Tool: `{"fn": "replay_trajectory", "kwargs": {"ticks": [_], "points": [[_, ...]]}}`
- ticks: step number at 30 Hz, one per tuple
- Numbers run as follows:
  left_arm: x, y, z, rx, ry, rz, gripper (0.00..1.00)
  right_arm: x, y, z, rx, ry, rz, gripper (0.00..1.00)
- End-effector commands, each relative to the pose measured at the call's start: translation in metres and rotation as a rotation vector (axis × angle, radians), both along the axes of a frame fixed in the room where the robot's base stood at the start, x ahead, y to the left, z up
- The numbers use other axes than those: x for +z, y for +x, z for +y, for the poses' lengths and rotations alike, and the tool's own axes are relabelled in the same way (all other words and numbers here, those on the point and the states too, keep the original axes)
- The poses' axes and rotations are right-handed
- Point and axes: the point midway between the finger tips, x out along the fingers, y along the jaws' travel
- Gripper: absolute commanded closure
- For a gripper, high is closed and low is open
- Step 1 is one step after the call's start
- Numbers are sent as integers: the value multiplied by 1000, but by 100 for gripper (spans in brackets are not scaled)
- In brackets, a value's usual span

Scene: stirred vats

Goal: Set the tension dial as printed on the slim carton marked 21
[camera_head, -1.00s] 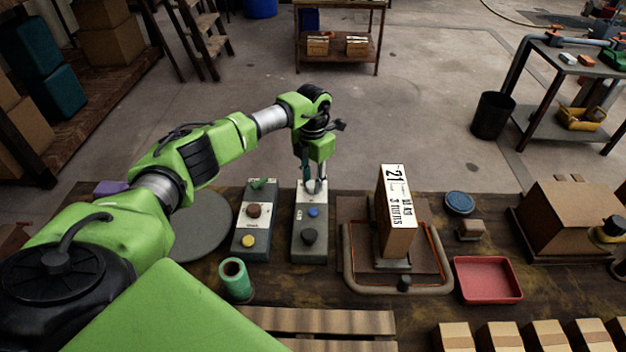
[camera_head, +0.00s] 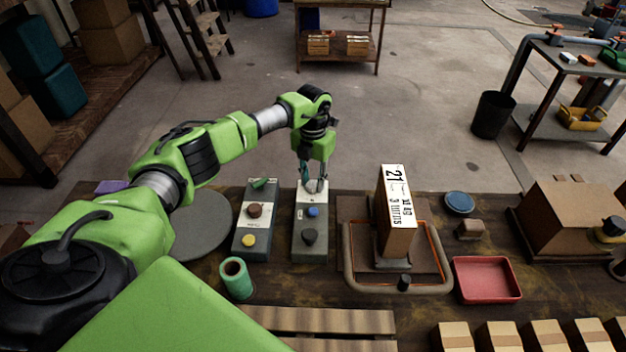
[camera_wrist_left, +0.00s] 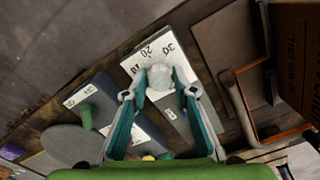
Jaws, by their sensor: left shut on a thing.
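The slim carton (camera_head: 397,205) stands upright right of centre, its white label facing me. The label shows a large 21 and smaller lines, one seeming to read "3 turns"; the rest is too small to read surely. My left gripper (camera_head: 313,187) points down at the far end of the right-hand grey control box (camera_head: 310,224). It is shut on a pale grey dial (camera_wrist_left: 160,77), with one finger on each side. The white scale plate (camera_wrist_left: 150,53) beyond the dial shows 20 and 30; the dial's pointer cannot be made out. My right gripper is not in view.
A second grey box (camera_head: 257,226) with a green knob (camera_head: 260,184) stands just left. The right-hand box also carries a blue button (camera_head: 313,211) and black knob (camera_head: 309,237). A green cylinder (camera_head: 236,278), a red tray (camera_head: 486,279) and a tubular frame (camera_head: 430,288) stand nearby.

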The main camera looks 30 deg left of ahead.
Motion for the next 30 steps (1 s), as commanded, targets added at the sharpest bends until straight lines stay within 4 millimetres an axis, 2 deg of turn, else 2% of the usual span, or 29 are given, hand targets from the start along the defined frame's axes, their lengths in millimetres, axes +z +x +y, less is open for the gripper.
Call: {"fn": "replay_trajectory", "kwargs": {"ticks": [1,2,3,4,13,17,20,30], "points": [[0,0,1,3,0,0,96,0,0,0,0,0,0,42],[0,0,1,2,0,0,69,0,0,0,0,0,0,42],[0,0,1,2,0,0,59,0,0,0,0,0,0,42],[0,0,1,2,0,0,57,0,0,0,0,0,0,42],[1,0,0,1,0,-1,57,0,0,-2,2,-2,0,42],[9,1,0,1,-1,-2,57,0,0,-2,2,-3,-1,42],[24,1,0,0,-1,-4,57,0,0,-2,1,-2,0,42],[95,1,1,1,0,-4,57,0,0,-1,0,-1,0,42]]}}
